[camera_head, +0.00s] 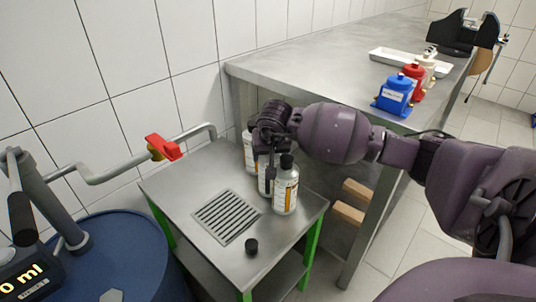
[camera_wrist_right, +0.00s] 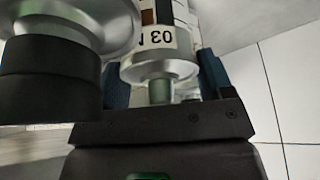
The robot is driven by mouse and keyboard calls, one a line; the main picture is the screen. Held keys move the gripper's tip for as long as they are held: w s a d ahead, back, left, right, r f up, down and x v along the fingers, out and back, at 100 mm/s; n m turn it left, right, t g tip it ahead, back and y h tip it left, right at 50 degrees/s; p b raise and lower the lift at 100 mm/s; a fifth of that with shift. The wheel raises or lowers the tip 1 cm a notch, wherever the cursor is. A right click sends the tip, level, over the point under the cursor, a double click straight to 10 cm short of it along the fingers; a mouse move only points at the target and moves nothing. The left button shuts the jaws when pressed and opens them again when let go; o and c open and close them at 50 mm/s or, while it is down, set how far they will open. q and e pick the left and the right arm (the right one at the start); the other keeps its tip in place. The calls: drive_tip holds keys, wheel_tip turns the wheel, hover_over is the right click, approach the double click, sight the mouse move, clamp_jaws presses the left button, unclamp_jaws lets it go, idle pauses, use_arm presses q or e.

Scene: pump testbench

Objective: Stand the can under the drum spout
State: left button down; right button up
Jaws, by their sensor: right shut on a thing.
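My right gripper (camera_head: 268,148) reaches in from the right over the small steel table and is shut on the middle can (camera_head: 265,178), near its top. In the right wrist view this can (camera_wrist_right: 158,45) shows a label reading "03" and a bare neck between my fingers (camera_wrist_right: 160,92). Whether its base touches the table I cannot tell. The drum (camera_head: 110,255) is blue, at lower left; its spout pipe (camera_head: 120,172) carries a red valve handle (camera_head: 163,147) and ends over the table's back left edge. My left gripper is out of view.
A can with a black cap (camera_head: 286,190) stands in front of the held can; another (camera_head: 249,153) stands behind it. A loose black cap (camera_head: 251,246) lies near the table's front. The drain grate (camera_head: 227,216) is clear. A steel bench (camera_head: 310,72) stands behind, right.

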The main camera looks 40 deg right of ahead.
idle(0.3)
drive_tip(key=shift+f, duration=0.15)
drive_tip(key=o, duration=1.6)
drive_tip(key=shift+o, duration=0.2)
